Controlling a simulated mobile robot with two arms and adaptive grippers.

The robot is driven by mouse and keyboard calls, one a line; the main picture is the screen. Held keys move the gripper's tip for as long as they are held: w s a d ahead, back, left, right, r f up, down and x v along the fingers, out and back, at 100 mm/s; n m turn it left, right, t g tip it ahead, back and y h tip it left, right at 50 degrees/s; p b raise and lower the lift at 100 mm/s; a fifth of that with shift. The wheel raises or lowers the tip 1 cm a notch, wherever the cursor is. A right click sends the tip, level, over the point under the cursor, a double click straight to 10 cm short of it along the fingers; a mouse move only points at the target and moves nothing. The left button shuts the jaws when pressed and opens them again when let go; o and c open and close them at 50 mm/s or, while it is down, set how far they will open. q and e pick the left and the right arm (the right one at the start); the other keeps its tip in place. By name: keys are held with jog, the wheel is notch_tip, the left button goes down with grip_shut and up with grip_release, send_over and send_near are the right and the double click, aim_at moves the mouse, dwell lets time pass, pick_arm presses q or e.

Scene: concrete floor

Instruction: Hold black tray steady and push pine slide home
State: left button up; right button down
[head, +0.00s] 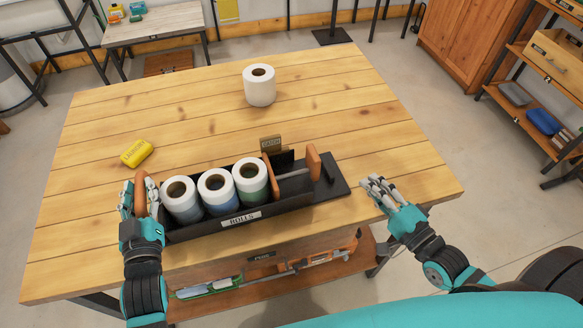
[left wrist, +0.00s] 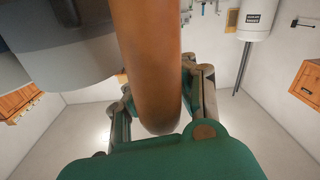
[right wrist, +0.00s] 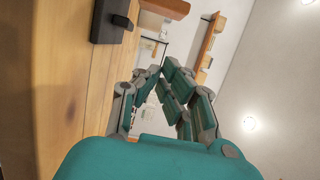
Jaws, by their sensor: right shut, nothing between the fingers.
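The black tray (head: 212,229) lies near the table's front edge, with a "ROLLS" label on its front wall. Three paper rolls with blue or green lower bands stand in a row in it. The pine slide (head: 270,178) is an upright wooden panel right of the green-banded roll, with a grey rod to a wooden end piece (head: 313,162). My left gripper (head: 139,193) is around the tray's upright left wooden handle (left wrist: 150,60), fingers on both sides. My right gripper (head: 378,187) is shut and empty, right of the tray's black right end, apart from it.
A "CATCH" block (head: 270,144) stands behind the tray. A white roll (head: 259,86) stands toward the table's back, and a yellow packet (head: 136,153) lies at left. The tabletop (head: 200,115) between is clear. A lower shelf holds items beneath.

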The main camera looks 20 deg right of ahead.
pick_arm(q)
jog(key=o, duration=0.3)
jog(key=shift+f, duration=0.1)
jog(key=shift+o, duration=0.2)
jog(key=shift+a, duration=0.15)
pick_arm(e)
jog(key=shift+a, duration=0.1)
pick_arm(q)
jog(key=s, duration=1.2)
jog(key=shift+d, duration=0.3)
